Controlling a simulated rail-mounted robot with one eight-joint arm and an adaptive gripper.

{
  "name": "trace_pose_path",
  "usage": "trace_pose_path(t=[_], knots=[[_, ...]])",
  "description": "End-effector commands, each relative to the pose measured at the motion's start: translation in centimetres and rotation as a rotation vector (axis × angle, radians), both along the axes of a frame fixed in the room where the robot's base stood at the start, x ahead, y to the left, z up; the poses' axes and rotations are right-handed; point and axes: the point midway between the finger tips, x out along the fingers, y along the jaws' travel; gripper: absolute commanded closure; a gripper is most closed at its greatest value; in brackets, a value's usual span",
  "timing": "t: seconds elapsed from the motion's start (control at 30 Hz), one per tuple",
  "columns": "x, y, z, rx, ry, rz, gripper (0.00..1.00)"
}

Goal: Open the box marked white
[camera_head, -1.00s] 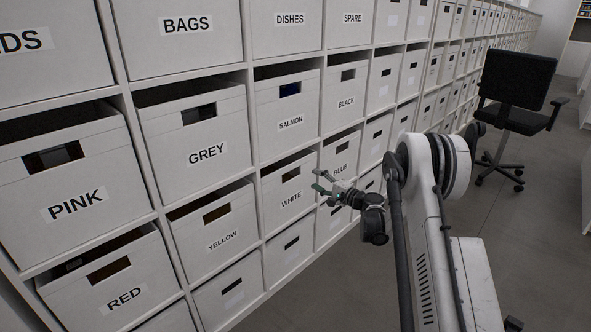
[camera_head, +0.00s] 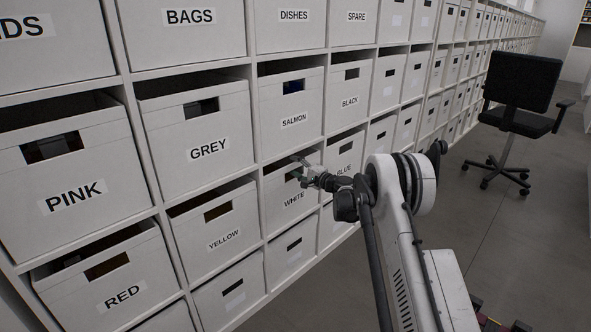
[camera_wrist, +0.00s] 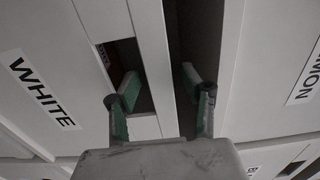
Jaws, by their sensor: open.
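The box marked WHITE (camera_head: 288,212) sits in its shelf bay, between the YELLOW box and the BLUE box, and below the SALMON box. In the wrist view its label (camera_wrist: 42,90) is on the left and its dark handle slot (camera_wrist: 119,62) is near the middle. My gripper (camera_head: 298,168) is at the upper front of this box. In the wrist view my gripper (camera_wrist: 163,90) is open. One green-padded finger is over the slot and the other over the dark gap above the box, with the box's top strip between them. I cannot tell whether they touch it.
The SALMON box (camera_head: 291,107), YELLOW box (camera_head: 218,232) and BLUE box (camera_head: 343,163) surround it closely in the shelving. A black office chair (camera_head: 518,95) stands on the open grey floor at the right.

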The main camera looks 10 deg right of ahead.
Motion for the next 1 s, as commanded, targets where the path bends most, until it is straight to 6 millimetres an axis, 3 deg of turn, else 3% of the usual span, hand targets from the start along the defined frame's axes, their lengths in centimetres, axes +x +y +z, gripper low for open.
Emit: trace_pose_path(t=[0.23,0.57,1.0], knots=[[0.04,0.04,0.03,0.000,0.000,0.000,0.57],[0.02,0.04,0.02,0.000,0.000,0.000,1.00],[-0.40,0.96,0.02,0.000,0.000,0.017,1.00]])
